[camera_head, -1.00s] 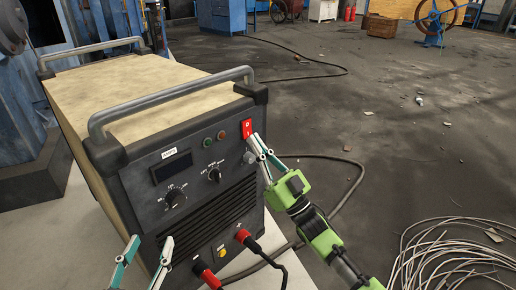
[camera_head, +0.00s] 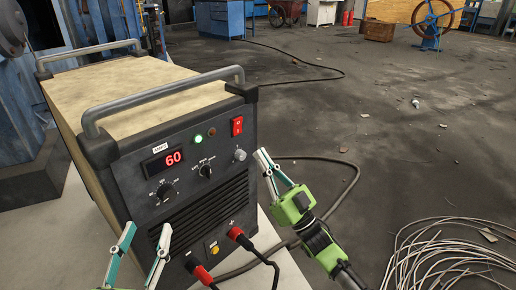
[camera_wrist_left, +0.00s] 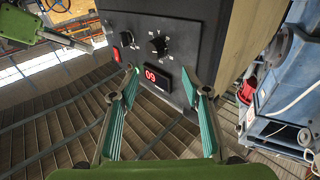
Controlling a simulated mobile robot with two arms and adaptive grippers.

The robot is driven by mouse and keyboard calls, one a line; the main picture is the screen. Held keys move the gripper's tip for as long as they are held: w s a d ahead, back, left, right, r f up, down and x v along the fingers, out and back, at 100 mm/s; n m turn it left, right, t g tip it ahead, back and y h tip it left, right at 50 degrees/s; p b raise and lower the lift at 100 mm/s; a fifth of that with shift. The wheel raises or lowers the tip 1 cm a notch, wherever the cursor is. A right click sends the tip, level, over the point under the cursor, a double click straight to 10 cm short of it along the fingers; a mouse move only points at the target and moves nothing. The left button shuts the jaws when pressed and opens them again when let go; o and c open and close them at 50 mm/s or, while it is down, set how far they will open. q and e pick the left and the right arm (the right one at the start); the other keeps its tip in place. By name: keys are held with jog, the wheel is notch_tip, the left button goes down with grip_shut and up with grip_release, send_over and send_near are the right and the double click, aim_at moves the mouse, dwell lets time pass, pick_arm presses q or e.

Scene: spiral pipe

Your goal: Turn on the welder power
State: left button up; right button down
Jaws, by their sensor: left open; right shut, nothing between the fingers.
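The welder (camera_head: 150,125) stands upright with its dark front panel facing me. Its red power switch (camera_head: 237,126) is at the panel's upper right. The display (camera_head: 164,162) is lit and reads 60 in red; a green lamp (camera_head: 198,139) glows. The lit display also shows in the left wrist view (camera_wrist_left: 157,77). My right gripper (camera_head: 266,161) is shut and empty, right of the panel and below the switch, apart from it. My left gripper (camera_head: 148,232) is open and empty in front of the panel's lower left.
Knobs (camera_head: 206,171) sit on the panel. Red-and-black cable plugs (camera_head: 238,234) stick out at its lower front. A cable (camera_head: 340,190) runs over the floor behind my right gripper. Coiled wire (camera_head: 445,262) lies at lower right. The floor (camera_head: 400,140) to the right is mostly open.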

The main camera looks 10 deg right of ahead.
pick_arm(q)
jog(key=shift+w+a+f+g, duration=0.2)
jog(key=shift+f+g, duration=0.1)
jog(key=shift+f, duration=0.25)
pick_arm(e)
jog(key=f+v, duration=0.1)
jog(key=v, duration=0.6)
jog(key=shift+w+a, duration=0.3)
jog(key=shift+w, duration=0.15)
